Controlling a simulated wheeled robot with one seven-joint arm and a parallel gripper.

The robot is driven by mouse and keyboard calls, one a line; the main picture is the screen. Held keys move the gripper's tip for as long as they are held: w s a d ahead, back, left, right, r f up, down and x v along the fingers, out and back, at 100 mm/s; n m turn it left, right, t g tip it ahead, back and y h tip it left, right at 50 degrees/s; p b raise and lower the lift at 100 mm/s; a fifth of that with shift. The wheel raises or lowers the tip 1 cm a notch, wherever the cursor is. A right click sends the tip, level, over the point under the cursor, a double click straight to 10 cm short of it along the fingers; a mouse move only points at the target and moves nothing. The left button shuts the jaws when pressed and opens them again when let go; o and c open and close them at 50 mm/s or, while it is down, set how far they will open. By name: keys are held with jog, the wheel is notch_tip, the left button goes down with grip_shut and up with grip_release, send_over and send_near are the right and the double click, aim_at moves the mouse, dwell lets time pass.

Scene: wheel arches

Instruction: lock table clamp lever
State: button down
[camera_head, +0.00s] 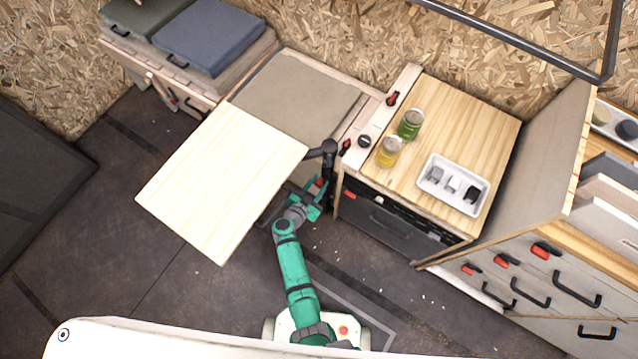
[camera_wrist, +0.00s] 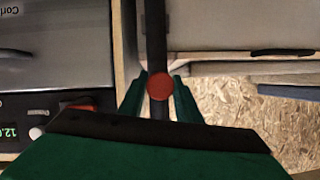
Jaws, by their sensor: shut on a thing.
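The table clamp lever shows as a small red part (camera_head: 319,182) on the dark post beside the table's right corner. In the wrist view its round red end (camera_wrist: 159,86) sits between my green fingers, in front of a dark bar (camera_wrist: 156,35). My gripper (camera_head: 312,195) is shut on the lever, low beside the post; in the wrist view its fingers (camera_wrist: 158,100) flank the red end. The pale wooden table top (camera_head: 222,180) stands out over the floor to the left of my gripper. The lever's shaft is mostly hidden by my gripper.
A cabinet (camera_head: 400,225) with a wooden counter stands close on the right. It carries a yellow jar (camera_head: 390,151), a green jar (camera_head: 410,124) and a white tray (camera_head: 428,184). Drawers (camera_head: 540,275) stand at the far right. The floor (camera_head: 150,270) at left is clear.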

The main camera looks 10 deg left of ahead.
jog(key=c, duration=1.3)
grip_release()
jog(key=v, duration=1)
jog(key=shift+s+r, duration=0.2)
jog(key=shift+s, duration=0.15)
jog(key=s+d+r+n+t+y, duration=0.1)
jog(key=s+d+r+n+y, duration=0.1)
jog(key=s+r, duration=1)
jog(key=s+d+r+n+t+y, duration=0.1)
jog(key=s+d+r+n+y, duration=0.2)
jog(key=s+r, duration=1)
jog(key=d+r+n, duration=0.1)
jog(key=d+r, duration=0.2)
jog(key=r, duration=0.4)
jog(key=shift+s+d+n+t, duration=0.2)
jog(key=shift+d+n+t, duration=0.15)
jog(key=shift+n+t, duration=0.05)
